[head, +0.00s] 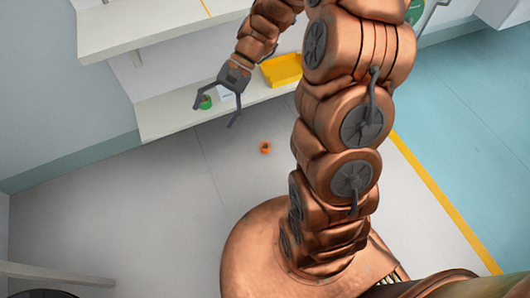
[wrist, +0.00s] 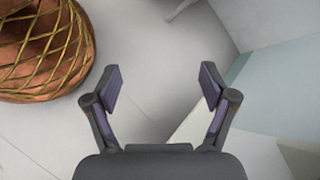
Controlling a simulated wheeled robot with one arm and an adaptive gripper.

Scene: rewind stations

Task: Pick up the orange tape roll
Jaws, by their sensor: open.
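The orange tape roll (head: 265,147) lies on the grey floor in the head view, in front of the low shelf. It does not show in the wrist view. My gripper (head: 217,106) is open and empty, up near the low shelf, to the left of the roll in the picture and apart from it. In the wrist view my gripper (wrist: 160,85) has its two fingers spread wide over bare floor.
A low white shelf (head: 165,118) holds a green roll (head: 205,102), a white box (head: 225,92) and a yellow tray (head: 282,69). An upper shelf (head: 110,35) is above it. Floor around the orange roll is clear. A yellow line (head: 435,190) crosses the floor at right.

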